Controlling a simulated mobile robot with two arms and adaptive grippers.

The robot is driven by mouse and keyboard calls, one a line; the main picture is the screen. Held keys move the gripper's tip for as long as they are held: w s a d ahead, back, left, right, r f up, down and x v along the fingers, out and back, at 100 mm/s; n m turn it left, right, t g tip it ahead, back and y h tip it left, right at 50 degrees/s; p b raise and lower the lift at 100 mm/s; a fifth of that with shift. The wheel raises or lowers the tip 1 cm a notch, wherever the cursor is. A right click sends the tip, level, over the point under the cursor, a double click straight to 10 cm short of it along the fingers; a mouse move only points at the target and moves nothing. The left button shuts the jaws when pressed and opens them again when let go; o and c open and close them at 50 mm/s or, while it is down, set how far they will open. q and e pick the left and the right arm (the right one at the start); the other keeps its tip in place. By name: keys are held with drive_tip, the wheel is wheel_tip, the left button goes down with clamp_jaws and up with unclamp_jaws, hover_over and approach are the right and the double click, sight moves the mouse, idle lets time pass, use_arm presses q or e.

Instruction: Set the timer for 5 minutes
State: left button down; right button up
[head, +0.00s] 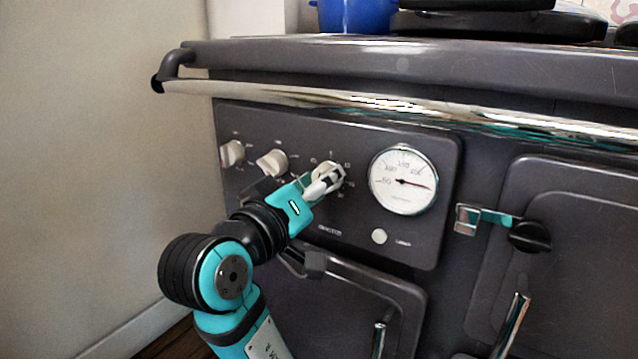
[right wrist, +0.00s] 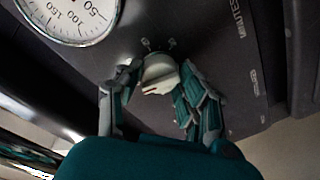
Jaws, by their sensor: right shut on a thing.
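The timer knob (head: 322,171) is a pale round knob on the range's dark control panel, just left of the round gauge. A ring of small marks surrounds it, too small to read. My right gripper (head: 328,181) is at this knob and hides part of it. In the right wrist view the knob (right wrist: 157,72) sits between the two fingers of the gripper (right wrist: 156,88), which are shut on it. A "MINUTES" label is beside it there. My left gripper is in neither view.
Two more pale knobs (head: 272,163) (head: 232,153) are left of the timer knob. The gauge (head: 403,180) is right of it, with a round pale button (head: 379,236) below. A chrome rail (head: 390,103) runs above the panel. Oven doors (head: 570,230) are below and right.

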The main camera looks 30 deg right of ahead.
idle(0.6)
drive_tip(key=o, duration=1.1)
drive_tip(key=shift+o, duration=0.2)
